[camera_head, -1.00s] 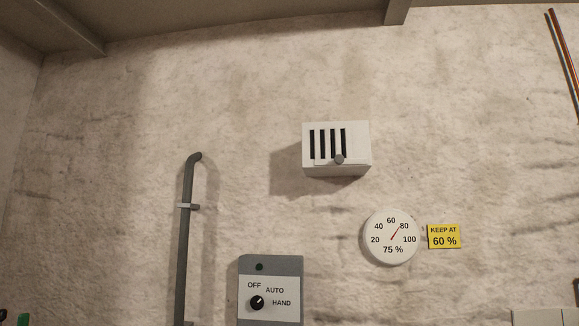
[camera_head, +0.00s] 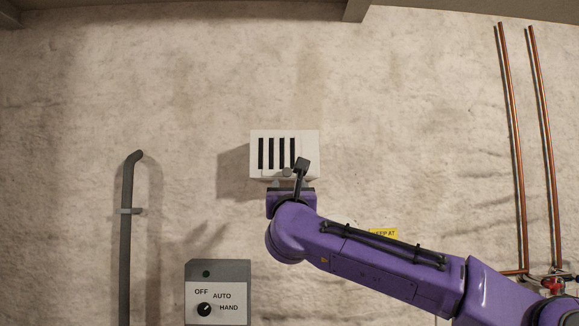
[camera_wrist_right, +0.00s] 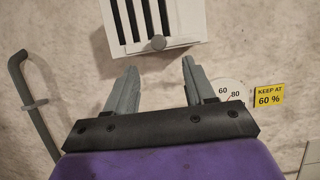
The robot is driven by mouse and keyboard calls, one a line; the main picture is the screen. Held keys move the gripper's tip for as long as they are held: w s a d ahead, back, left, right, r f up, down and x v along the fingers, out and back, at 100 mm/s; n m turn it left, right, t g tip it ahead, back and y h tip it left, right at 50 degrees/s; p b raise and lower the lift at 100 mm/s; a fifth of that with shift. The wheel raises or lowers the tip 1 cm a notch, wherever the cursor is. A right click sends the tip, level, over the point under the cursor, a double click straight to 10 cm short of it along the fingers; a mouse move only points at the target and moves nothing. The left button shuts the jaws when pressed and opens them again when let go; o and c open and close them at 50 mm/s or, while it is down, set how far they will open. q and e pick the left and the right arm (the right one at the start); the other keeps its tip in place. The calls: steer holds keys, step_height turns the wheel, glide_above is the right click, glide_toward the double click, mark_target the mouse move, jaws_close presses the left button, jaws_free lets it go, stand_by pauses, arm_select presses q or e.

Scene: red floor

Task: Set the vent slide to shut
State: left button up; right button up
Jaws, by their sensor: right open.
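The white vent (camera_head: 257,136) is a box on the wall with several dark upright slots showing uncovered. Its grey slide knob (camera_head: 287,172) sits at the lower edge, near the middle. In the right wrist view the vent (camera_wrist_right: 188,22) is at the top, and the knob (camera_wrist_right: 157,42) sticks out below the slots. My right gripper (camera_head: 287,183) is just below the vent. In the wrist view its two fingers (camera_wrist_right: 160,70) are spread apart and empty, below the knob and not touching it. My left gripper is not in view.
A control box (camera_head: 218,268) with a dial and a grey pipe (camera_head: 126,230) are at left. Copper pipes (camera_head: 512,130) run at right. A round gauge (camera_wrist_right: 228,90) and yellow sign (camera_wrist_right: 268,94) are right of my fingers; my arm hides the gauge in the head view.

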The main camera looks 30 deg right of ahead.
mark_target(287, 173)
steer(key=p+x, duration=0.7)
steer(key=x, duration=0.3)
steer(key=shift+r, duration=0.1)
steer(key=shift+w+d, duration=0.1)
steer(key=shift+w, duration=0.2)
